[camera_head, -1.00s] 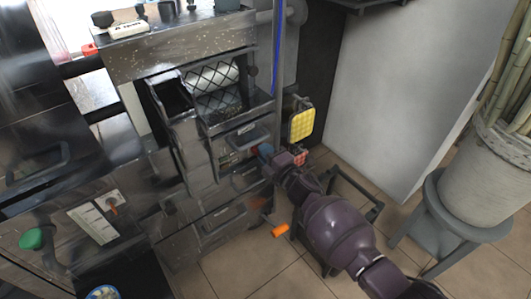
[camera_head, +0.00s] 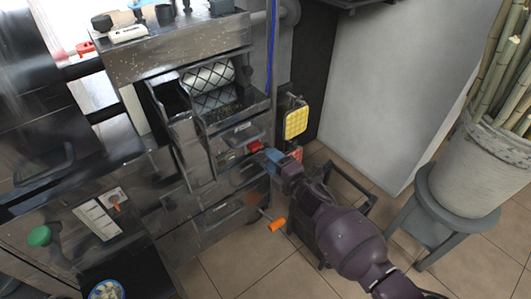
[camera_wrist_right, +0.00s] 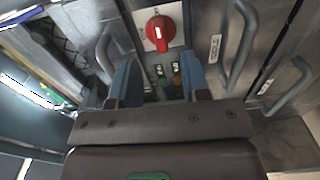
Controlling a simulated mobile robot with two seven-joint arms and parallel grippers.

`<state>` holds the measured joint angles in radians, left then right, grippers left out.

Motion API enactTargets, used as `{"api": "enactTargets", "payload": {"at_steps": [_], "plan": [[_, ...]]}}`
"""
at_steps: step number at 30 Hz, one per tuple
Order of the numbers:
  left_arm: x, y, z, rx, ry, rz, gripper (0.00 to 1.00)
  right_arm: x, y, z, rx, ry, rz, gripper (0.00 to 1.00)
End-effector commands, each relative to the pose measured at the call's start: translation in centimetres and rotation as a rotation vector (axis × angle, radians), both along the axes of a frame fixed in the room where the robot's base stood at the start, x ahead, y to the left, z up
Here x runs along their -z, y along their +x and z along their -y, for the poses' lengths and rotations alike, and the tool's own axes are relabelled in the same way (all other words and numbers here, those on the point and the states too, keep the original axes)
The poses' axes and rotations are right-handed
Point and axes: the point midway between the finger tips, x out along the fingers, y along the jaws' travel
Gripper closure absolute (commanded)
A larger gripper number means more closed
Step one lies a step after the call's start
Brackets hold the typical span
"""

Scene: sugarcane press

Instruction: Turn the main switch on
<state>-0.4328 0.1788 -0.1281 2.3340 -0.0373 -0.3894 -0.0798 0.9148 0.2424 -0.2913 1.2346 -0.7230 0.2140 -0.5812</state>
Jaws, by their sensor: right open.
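The main switch (camera_head: 255,147) is a red rotary knob on the front of the metal press, beside a drawer-like handle. In the right wrist view the red knob (camera_wrist_right: 160,30) sits on a white plate, straight ahead of the fingers. My right gripper (camera_head: 270,158) is close in front of the panel. In the wrist view its two blue fingers (camera_wrist_right: 158,78) are spread apart with nothing between them. The knob is beyond the fingertips, and I see no contact. My left gripper is not in view.
Small green (camera_wrist_right: 160,72) and orange (camera_wrist_right: 176,68) controls sit below the knob. Metal handles (camera_wrist_right: 238,45) flank the panel. An orange-gripped crank (camera_head: 278,225) sticks out below my right arm. A yellow pad (camera_head: 296,122) hangs to the right. A planter on a stool (camera_head: 455,200) stands far right.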

Motion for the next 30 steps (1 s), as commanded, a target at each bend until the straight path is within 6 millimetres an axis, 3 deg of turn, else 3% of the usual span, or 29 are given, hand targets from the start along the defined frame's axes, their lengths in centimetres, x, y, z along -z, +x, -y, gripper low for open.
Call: {"api": "enactTargets", "payload": {"at_steps": [6, 12, 30], "plan": [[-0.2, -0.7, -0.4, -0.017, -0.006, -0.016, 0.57, -0.4, -2.5, 1.9, 0.000, 0.000, 0.004, 0.57], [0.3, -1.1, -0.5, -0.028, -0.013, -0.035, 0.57, -0.2, -3.8, 2.8, 0.000, 0.001, 0.002, 0.57], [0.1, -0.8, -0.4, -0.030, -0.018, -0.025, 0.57, 0.0, -4.2, 3.0, 0.000, 0.001, -0.001, 0.57]]}}
